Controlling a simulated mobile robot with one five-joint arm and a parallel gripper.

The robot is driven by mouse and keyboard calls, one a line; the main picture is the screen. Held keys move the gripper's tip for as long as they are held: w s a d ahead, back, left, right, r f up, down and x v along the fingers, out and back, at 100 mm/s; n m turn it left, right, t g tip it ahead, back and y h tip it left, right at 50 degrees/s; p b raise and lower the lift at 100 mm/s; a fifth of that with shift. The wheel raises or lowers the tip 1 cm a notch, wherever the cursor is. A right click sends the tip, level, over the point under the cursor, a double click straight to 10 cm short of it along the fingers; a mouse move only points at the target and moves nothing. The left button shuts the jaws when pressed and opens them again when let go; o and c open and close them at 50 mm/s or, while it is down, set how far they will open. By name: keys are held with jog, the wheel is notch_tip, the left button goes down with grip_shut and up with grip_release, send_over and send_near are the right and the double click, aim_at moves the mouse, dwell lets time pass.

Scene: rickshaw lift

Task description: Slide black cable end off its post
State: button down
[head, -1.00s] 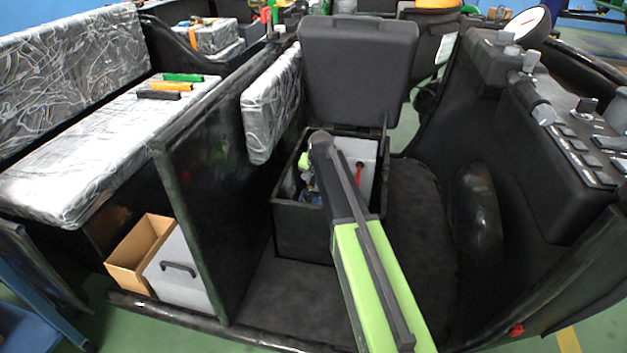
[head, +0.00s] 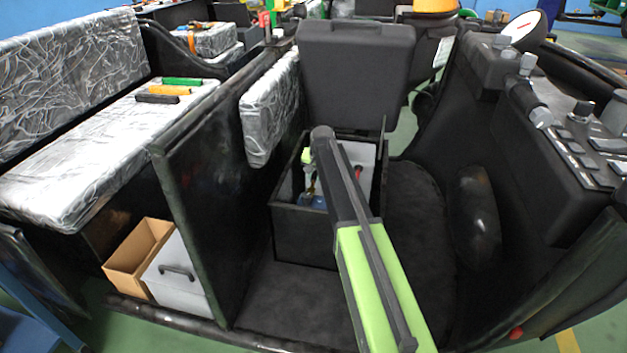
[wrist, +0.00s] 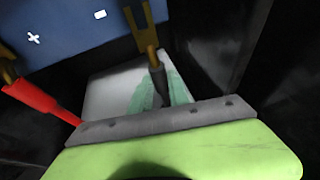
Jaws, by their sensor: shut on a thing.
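The black cable end (wrist: 158,78) stands upright in the middle of the wrist view, with a brass clamp (wrist: 145,32) at its top. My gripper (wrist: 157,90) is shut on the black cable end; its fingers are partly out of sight. The red cable end (wrist: 45,103) is to the left with its own brass clamp (wrist: 8,68). The blue battery (wrist: 75,35) with white plus and minus marks lies behind them. I cannot tell whether the black clamp still sits around its post. In the head view my arm hides most of the gripper; part of the battery (head: 318,201) shows.
The battery is inside an open black box (head: 300,235) with its lid (head: 356,75) raised behind. A dark partition (head: 205,200) stands to the left and the control console (head: 560,150) to the right. Dark floor (head: 285,300) in front of the box is clear.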

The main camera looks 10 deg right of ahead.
jog(key=shift+w+d, duration=0.15)
jog(key=c, duration=1.3)
grip_release()
jog(key=shift+o, duration=0.2)
jog(key=p+v, duration=1.5)
jog(key=v, duration=0.2)
jog(key=shift+p, duration=0.35)
jog(key=shift+r, duration=0.15)
jog(key=s+a+f+n+g, duration=0.2)
jog(key=s+n+g, duration=0.3)
jog(key=s, duration=2.6)
notch_tip(320, 180, up, 15)
jog(key=p, duration=1.5)
jog(key=shift+w, duration=0.2)
